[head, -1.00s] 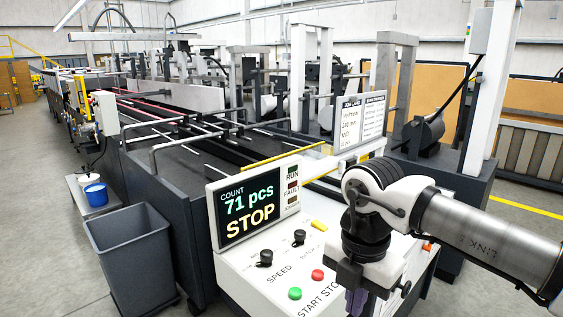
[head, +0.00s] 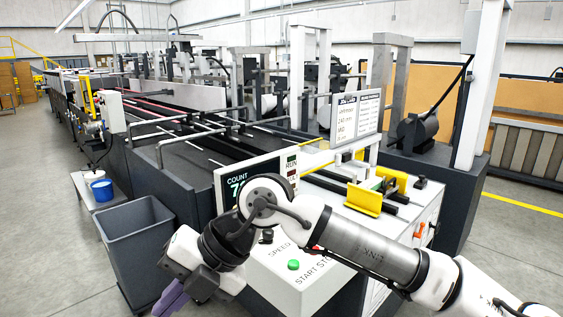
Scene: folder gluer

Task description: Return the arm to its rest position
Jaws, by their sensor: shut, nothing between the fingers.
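My arm reaches in from the lower right across the front of the control panel (head: 285,277). My gripper (head: 170,301) hangs at the lower left end of the arm, beside the panel and in front of the grey bin. Its purple fingers are shut and empty, and their tips are partly cut off by the bottom edge of the head view. The arm's joint covers most of the display (head: 230,180), which shows "COUNT" and part of a number. The green button (head: 293,265) is visible on the panel.
The grey bin (head: 130,235) stands close behind my gripper. A blue-and-white bucket (head: 101,189) stands on a low platform. Yellow guides (head: 363,200) sit on the machine's right end. Open floor lies at the lower left and right.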

